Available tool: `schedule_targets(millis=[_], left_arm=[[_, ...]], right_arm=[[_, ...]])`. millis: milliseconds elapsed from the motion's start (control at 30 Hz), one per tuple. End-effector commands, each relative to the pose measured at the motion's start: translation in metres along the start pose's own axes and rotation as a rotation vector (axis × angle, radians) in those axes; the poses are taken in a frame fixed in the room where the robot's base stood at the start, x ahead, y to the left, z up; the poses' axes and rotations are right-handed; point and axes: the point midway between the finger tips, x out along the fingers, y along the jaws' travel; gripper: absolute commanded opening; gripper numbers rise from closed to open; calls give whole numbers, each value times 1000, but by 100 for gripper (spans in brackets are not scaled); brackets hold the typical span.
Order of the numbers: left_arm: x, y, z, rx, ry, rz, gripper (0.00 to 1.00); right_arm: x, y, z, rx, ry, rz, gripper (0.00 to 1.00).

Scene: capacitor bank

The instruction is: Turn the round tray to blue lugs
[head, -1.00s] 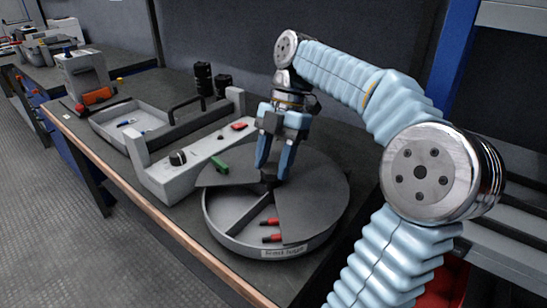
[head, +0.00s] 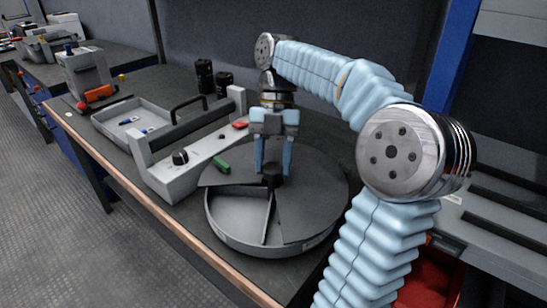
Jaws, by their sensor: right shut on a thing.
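The round grey tray (head: 240,240) sits on the bench, with a dark flat cover (head: 318,190) over most of it. The cover's wedge-shaped opening faces front left and shows an empty compartment (head: 236,212). A divider and a narrow strip of another compartment show at the opening's right edge. No blue lugs show in the opening. A black knob (head: 272,178) stands at the tray's centre. My right gripper (head: 272,170) points down from above and is shut on this knob. My left gripper is not in view.
A grey fixture (head: 175,178) with a black handle, a dial and a red button stands left of the tray; a green piece (head: 220,165) lies beside it. Behind are a shallow bin (head: 108,124) with small blue items and black cylinders (head: 204,77). A wooden bench edge runs in front.

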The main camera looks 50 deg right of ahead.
Motion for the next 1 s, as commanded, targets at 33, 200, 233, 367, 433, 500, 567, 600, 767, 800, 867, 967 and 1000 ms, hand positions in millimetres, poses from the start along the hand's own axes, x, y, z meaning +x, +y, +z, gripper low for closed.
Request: schedule_targets(millis=[33,200,233,367,433,500,567,600,767,800,867,967,1000], left_arm=[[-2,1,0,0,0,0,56],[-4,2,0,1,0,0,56],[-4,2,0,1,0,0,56],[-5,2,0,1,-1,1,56],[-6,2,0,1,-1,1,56],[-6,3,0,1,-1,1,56],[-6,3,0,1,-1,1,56],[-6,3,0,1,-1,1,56],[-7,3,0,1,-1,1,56],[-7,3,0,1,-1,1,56],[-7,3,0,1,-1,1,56],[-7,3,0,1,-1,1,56],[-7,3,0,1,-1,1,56]], right_arm=[[-2,0,0,-21,-3,-6,0],[-2,1,0,-91,-3,-37,0],[-2,1,0,-102,-3,-41,0],[-2,1,0,-146,-3,-59,0],[-1,1,0,-165,-3,-67,0],[-1,1,0,-182,-4,-74,0],[-1,1,0,-193,-4,-79,0],[-1,1,0,-200,-4,-82,0],[-1,2,0,-218,-4,-89,0],[-1,2,0,-221,-4,-90,0],[-1,2,0,-223,-4,-91,0],[-1,2,0,-226,-4,-91,0],[-1,2,0,-226,-4,-92,0]])
